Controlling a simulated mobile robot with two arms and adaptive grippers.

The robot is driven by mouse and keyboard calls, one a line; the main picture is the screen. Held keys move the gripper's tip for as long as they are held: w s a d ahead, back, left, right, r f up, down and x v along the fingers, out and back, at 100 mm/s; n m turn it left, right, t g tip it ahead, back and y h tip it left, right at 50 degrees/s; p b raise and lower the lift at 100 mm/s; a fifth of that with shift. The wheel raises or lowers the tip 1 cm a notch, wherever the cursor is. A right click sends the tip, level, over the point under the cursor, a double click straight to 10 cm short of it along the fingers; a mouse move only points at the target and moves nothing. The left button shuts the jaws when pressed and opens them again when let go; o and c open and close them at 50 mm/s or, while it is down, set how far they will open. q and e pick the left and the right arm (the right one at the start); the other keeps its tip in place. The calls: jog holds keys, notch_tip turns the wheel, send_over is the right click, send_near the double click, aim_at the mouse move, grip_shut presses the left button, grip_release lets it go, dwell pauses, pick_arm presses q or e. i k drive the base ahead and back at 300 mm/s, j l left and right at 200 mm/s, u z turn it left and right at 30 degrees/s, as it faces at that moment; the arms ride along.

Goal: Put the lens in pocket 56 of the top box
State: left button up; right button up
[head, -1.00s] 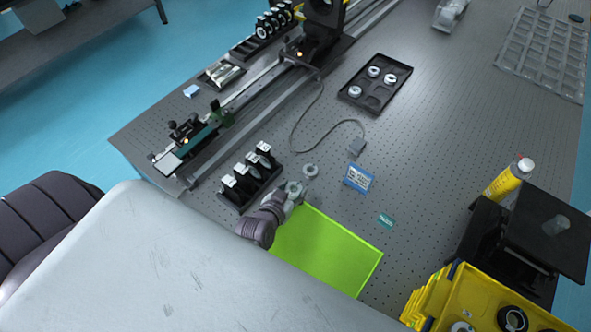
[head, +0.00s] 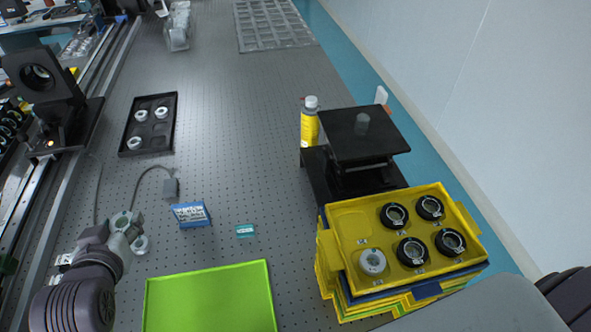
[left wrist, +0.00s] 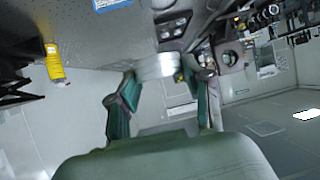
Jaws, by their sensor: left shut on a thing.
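My left gripper (head: 122,222) is shut on a pale ring-shaped lens (left wrist: 158,66), which sits between the two green-padded fingers in the left wrist view. In the head view the gripper is above the optical table at the lower left. The yellow top box (head: 348,225) is on a stack at the lower right. It holds several black-rimmed rings and one pale ring (head: 372,262); its upper-left area looks empty. The pocket labels are too small to read. My right gripper is out of view.
A black stand (head: 365,135) and a yellow bottle (head: 310,125) are behind the box. A black tray (head: 165,108) lies farther back.

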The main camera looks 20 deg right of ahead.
aim_at(356, 227)
jog(key=j+z, duration=0.15)
jog(key=z, duration=0.3)
jog(key=k+j+z, duration=0.1)
jog(key=z, duration=0.4)
jog(key=k+j+z, duration=0.1)
jog(key=z, duration=0.35)
jog(key=k+j, duration=0.25)
